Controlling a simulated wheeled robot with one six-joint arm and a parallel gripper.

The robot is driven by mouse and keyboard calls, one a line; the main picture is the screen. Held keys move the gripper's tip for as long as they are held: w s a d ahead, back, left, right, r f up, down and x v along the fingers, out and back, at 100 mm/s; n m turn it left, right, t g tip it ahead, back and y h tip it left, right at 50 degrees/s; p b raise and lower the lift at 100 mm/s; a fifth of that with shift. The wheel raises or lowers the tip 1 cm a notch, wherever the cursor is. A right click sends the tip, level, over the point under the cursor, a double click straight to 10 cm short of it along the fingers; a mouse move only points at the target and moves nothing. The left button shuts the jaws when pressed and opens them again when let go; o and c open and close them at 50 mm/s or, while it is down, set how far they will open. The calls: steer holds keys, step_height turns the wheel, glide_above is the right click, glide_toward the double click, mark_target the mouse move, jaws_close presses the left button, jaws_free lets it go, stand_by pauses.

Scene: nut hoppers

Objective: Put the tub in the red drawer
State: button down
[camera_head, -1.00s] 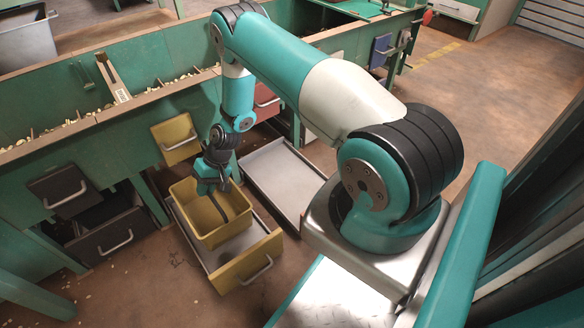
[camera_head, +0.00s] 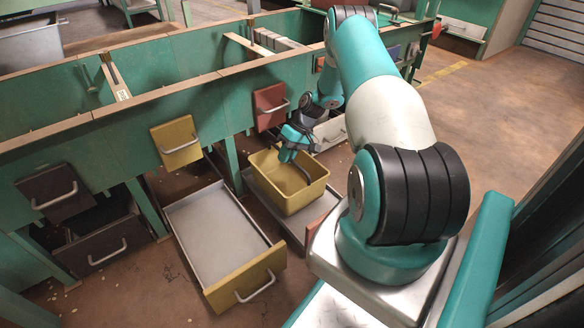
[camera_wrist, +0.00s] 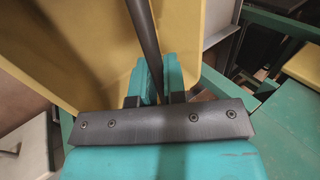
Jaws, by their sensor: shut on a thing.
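The yellow tub (camera_head: 296,198) is upright at the open red drawer (camera_head: 318,236), over its grey tray. I cannot tell whether its base touches the tray. My gripper (camera_head: 302,164) is shut on the tub's dark handle bar above the tub's inside. In the wrist view, the bar (camera_wrist: 141,30) runs between the fingers of my gripper (camera_wrist: 159,72), with the yellow tub (camera_wrist: 95,58) behind. The drawer's red front is partly hidden by my arm's base.
The open yellow drawer (camera_head: 215,230) beside it on the left is empty. A dark drawer (camera_head: 105,243) is open at far left. A red hopper flap (camera_head: 268,106) hangs above the tub, and a yellow flap (camera_head: 176,142) is to its left. Green posts stand between the bays.

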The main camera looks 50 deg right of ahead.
steer(key=shift+s+d+f+b, duration=0.1)
steer(key=shift+d+f+b, duration=0.25)
steer(key=shift+f+b, duration=0.3)
steer(key=shift+s+d+f+b, duration=0.1)
steer(key=shift+d+f+b, duration=0.25)
steer(key=shift+f+b, duration=0.3)
steer(key=shift+d+f+b, duration=0.35)
steer(key=shift+f+b, duration=0.25)
steer(key=shift+b, duration=0.05)
steer(key=c, duration=1.2)
jaws_free()
steer(key=shift+r, duration=0.1)
steer(key=p+v, duration=0.7)
steer(key=v, duration=0.5)
steer(key=shift+r, duration=0.1)
